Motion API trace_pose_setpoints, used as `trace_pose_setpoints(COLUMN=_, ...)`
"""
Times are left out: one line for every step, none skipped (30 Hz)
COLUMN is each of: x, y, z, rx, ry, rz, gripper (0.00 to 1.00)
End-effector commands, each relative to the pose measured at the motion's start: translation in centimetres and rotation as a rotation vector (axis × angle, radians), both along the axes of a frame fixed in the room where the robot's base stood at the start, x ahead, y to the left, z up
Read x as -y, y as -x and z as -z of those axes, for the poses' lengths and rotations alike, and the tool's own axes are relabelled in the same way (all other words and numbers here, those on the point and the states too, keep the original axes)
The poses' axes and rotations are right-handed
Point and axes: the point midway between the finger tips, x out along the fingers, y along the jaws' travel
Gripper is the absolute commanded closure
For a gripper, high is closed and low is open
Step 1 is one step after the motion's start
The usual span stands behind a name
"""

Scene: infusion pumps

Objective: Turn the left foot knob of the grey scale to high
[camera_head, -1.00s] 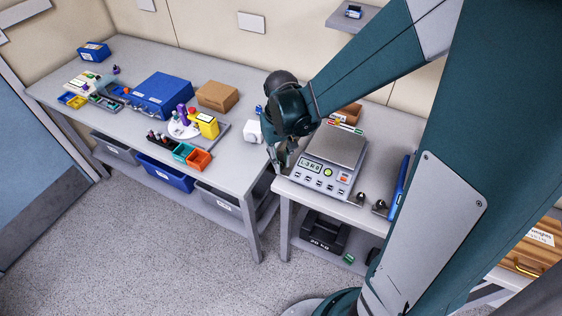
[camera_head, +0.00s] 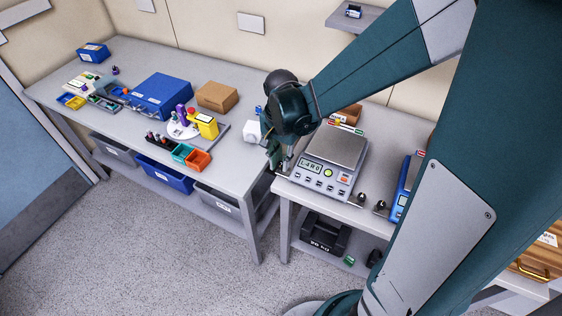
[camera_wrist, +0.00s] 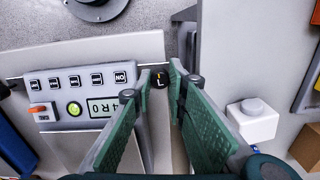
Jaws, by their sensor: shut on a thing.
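The grey scale (camera_head: 318,182) stands on the right bench, its display and button row facing the front. In the wrist view the scale's front panel (camera_wrist: 65,90) is on the left, upside down, with a lit green button. The left foot knob (camera_wrist: 159,80) is small and black with a yellow mark, beside the panel's corner. My gripper (camera_wrist: 161,75) points down with its green-padded fingers on either side of the knob, shut on it. In the head view my gripper (camera_head: 281,167) is at the scale's left front corner and hides that knob.
A blue device (camera_head: 404,190) stands to the right of the scale, close to my arm. A white block (camera_head: 252,132) sits left of my gripper, also in the wrist view (camera_wrist: 252,119). The left bench (camera_head: 231,165) holds a blue case, bins and bottles.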

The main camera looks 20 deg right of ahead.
Motion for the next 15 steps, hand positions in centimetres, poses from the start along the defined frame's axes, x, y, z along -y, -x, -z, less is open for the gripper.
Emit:
trace_pose_setpoints(x=0.01, y=-0.06, z=0.00, rx=0.001, ry=-0.001, rz=0.036, gripper=0.97)
trace_pose_setpoints(x=0.01, y=-0.06, z=0.00, rx=0.001, ry=0.000, rz=0.060, gripper=0.97)
trace_pose_setpoints(x=0.01, y=-0.06, z=0.00, rx=0.001, ry=0.000, rz=0.089, gripper=0.97)
trace_pose_setpoints(x=0.01, y=-0.06, z=0.00, rx=0.001, ry=0.000, rz=0.110, gripper=0.97)
trace_pose_setpoints(x=0.01, y=-0.06, z=0.00, rx=0.001, ry=0.000, rz=0.130, gripper=0.97)
trace_pose_setpoints(x=0.02, y=-0.05, z=0.00, rx=0.001, ry=0.000, rz=0.154, gripper=0.97)
trace_pose_setpoints(x=0.02, y=-0.05, z=-0.01, rx=0.001, ry=0.000, rz=0.170, gripper=0.97)
trace_pose_setpoints(x=0.02, y=-0.05, z=-0.01, rx=0.001, ry=0.000, rz=0.186, gripper=0.97)
trace_pose_setpoints(x=0.02, y=-0.05, z=-0.01, rx=0.001, ry=0.000, rz=0.204, gripper=0.97)
trace_pose_setpoints(x=0.02, y=-0.05, z=-0.01, rx=0.001, ry=0.000, rz=0.217, gripper=0.97)
trace_pose_setpoints(x=0.02, y=-0.05, z=-0.01, rx=0.001, ry=0.000, rz=0.227, gripper=0.97)
trace_pose_setpoints(x=0.03, y=-0.05, z=-0.02, rx=0.001, ry=0.000, rz=0.239, gripper=0.97)
trace_pose_setpoints(x=0.02, y=-0.05, z=-0.02, rx=0.001, ry=0.000, rz=0.248, gripper=0.97)
trace_pose_setpoints(x=0.03, y=-0.06, z=-0.02, rx=0.001, ry=0.000, rz=0.254, gripper=0.97)
trace_pose_setpoints(x=0.03, y=-0.06, z=-0.02, rx=0.001, ry=0.000, rz=0.260, gripper=0.97)
